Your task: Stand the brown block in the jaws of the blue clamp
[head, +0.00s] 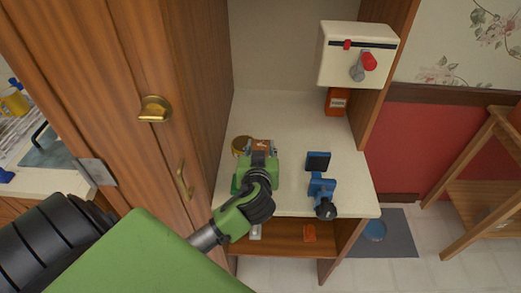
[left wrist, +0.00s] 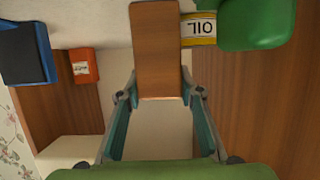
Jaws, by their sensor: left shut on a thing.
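The blue clamp (head: 321,187) stands on the white counter, right of my left gripper, with a gap between its two dark-faced jaws. Part of it shows at the upper left of the left wrist view (left wrist: 25,52). My left gripper (head: 262,154) is over the counter, left of the clamp and apart from it. It is shut on the brown block (left wrist: 157,50), which shows between the fingertips in the left wrist view. In the head view the gripper hides most of the block. My right gripper is in neither view.
An oil can (left wrist: 199,28) and a green object (left wrist: 258,22) are close to the block. An orange box (head: 336,101) stands at the back right under a white wall box (head: 357,55) with a red-knobbed lever. Tall wooden doors (head: 150,60) bound the left. Counter behind the clamp is clear.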

